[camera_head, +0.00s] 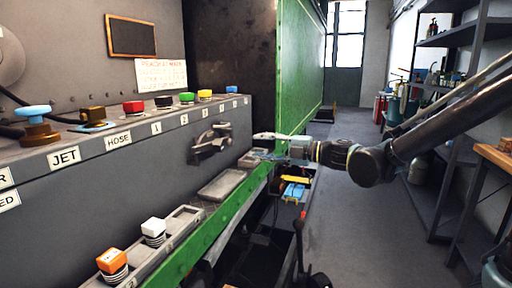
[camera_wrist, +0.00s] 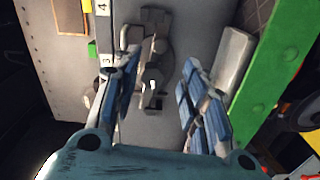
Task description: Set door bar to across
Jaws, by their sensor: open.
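A dark metal latch, probably the door bar (camera_head: 211,141), is mounted on the grey front panel below the labels 2 to 4. Its arm looks tilted in the head view. In the wrist view the latch (camera_wrist: 160,62) shows between and beyond my fingers, with its left part partly hidden by a finger. My gripper (camera_head: 253,148) is to the right of the latch in the head view, apart from it. In the wrist view my gripper (camera_wrist: 160,82) is open, with blue-padded fingers and nothing between them. Whether a finger touches the latch I cannot tell.
A green rail (camera_head: 205,232) and a shallow grey tray (camera_head: 222,184) lie below the panel. Coloured knobs, including a red one (camera_head: 133,106), line the ledge above. White (camera_head: 154,228) and orange (camera_head: 112,262) knobs stand in front. Shelves stand right; the aisle floor (camera_head: 345,225) is clear.

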